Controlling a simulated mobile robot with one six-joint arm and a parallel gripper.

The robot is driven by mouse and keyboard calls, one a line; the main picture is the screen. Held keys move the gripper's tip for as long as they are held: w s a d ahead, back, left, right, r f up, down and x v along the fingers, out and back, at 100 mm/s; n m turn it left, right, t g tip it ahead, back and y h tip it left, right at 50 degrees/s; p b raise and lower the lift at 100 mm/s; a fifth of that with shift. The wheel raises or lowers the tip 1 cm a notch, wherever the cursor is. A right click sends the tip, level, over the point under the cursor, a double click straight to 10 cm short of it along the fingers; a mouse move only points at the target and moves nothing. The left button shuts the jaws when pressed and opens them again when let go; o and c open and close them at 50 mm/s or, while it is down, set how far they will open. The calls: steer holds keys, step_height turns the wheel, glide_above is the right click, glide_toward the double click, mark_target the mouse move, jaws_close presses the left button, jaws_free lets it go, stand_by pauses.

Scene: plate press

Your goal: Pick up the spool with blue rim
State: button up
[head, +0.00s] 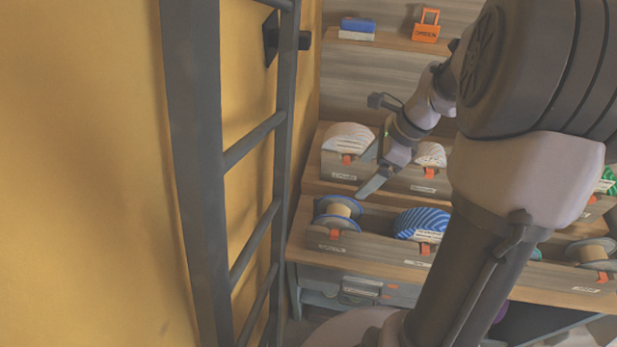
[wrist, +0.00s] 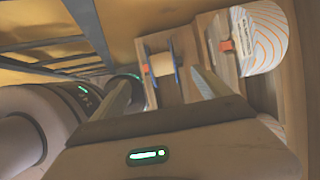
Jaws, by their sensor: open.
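The spool with blue rim (head: 338,209) sits in the left front bin of the shelf in the head view. It has a tan core between two flanges. It also shows in the wrist view (wrist: 163,65), beyond my fingers. My gripper (head: 374,182) is above and to the right of the spool in the head view, apart from it. In the wrist view my gripper (wrist: 160,88) has its two fingers spread with nothing between them, and the spool appears in the gap beyond them.
A blue striped roll (head: 421,222) is in the bin right of the spool. A white striped roll (head: 348,137) stands in the row behind. A dark ladder (head: 205,180) stands left along the yellow wall.

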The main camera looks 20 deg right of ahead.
steer(key=b, duration=0.4)
glide_toward(334, 212)
steer(key=shift+w+a+f, duration=0.25)
steer(key=shift+a+f, duration=0.3)
steer(key=b+x, duration=0.2)
steer(key=x, duration=0.1)
steer(key=b+x, duration=0.1)
steer(key=x, duration=0.1)
steer(key=shift+s+d+f, duration=0.2)
steer(key=shift+d+f, duration=0.05)
steer(key=shift+w+a+f, duration=0.1)
steer(key=shift+w+f, duration=0.05)
steer(key=shift+f, duration=0.05)
steer(key=shift+r, duration=0.2)
steer(key=shift+c, duration=0.5)
jaws_close()
